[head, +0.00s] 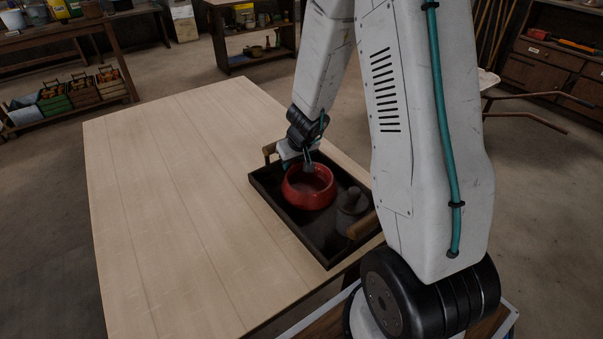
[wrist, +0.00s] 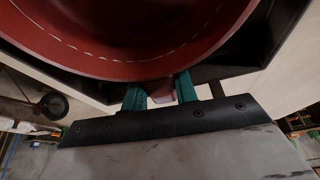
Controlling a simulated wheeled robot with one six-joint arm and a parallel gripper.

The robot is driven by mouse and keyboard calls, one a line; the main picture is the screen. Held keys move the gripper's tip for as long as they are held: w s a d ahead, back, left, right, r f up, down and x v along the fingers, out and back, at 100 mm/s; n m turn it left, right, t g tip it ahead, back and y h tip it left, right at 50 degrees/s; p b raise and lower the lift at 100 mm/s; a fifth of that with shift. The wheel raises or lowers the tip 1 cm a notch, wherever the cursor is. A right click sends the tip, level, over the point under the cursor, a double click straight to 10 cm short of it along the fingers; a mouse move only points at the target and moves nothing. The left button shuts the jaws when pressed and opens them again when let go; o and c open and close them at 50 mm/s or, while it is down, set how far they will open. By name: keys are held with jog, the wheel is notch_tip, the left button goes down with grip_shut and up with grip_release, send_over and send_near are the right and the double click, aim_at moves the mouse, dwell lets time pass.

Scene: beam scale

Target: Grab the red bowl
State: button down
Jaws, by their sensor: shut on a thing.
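The red bowl (head: 310,196) is round and upright at the dark tray (head: 283,221). I cannot tell whether it rests on the tray floor or is slightly raised. In the wrist view the bowl's red wall (wrist: 110,62) fills the top of the picture. My gripper (head: 307,168) is at the bowl's far side. In the wrist view my gripper's teal fingers (wrist: 160,90) are shut on a small reddish part at the bowl's edge. The exact contact under the rim is partly hidden.
A grey knobbed object (head: 350,208) stands in the tray, right of the bowl and near a wooden handle (head: 362,226). The tray sits at the right edge of the pale wooden table (head: 165,190). The table's left and middle are clear.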

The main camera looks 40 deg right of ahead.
jog(key=shift+r, duration=0.6)
dwell(0.3)
